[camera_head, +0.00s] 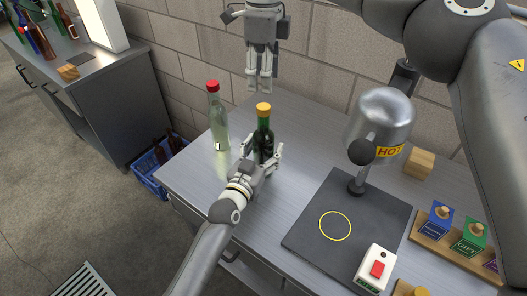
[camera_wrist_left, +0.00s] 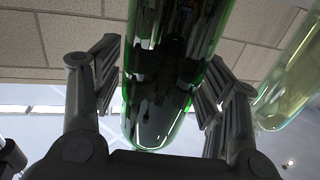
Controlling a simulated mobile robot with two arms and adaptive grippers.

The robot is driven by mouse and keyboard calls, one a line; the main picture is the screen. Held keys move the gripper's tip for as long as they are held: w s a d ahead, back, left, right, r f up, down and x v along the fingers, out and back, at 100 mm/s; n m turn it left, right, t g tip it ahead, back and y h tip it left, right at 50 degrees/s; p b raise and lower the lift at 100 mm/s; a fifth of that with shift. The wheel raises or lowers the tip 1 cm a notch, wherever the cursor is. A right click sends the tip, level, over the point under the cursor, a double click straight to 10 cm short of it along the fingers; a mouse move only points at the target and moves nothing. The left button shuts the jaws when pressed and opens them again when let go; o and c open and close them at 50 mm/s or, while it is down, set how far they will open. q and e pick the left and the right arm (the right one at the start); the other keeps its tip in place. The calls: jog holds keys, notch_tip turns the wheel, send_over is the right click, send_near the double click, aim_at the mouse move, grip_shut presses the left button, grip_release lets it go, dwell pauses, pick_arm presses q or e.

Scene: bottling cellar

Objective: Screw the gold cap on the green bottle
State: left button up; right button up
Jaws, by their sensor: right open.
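The green bottle (camera_head: 263,143) is dark green and stands upright near the back left of the table. The gold cap (camera_head: 263,109) sits on top of its neck; I cannot tell how tightly. My left gripper (camera_head: 262,150) has its fingers around the bottle's body, low down. In the left wrist view the green bottle (camera_wrist_left: 165,80) fills the space between the ridged pads of my left gripper (camera_wrist_left: 163,85), and it looks held. The cap is outside that view. My right gripper (camera_head: 259,84) points down, open and empty, above and behind the bottle, apart from the cap.
A pale bottle with a red cap (camera_head: 218,120) stands close left of the green bottle. A metal dome marked HOT (camera_head: 383,115) stands on the right over a dark plate (camera_head: 330,255). The front left of the table is clear.

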aim_at(264, 106)
pick_arm(q)
grip_shut()
pick_arm(e)
jog(key=n, duration=0.5)
jog(key=shift+n, duration=0.4)
jog(key=n, duration=0.7)
jog(key=shift+n, duration=0.3)
jog(key=shift+f, duration=4)
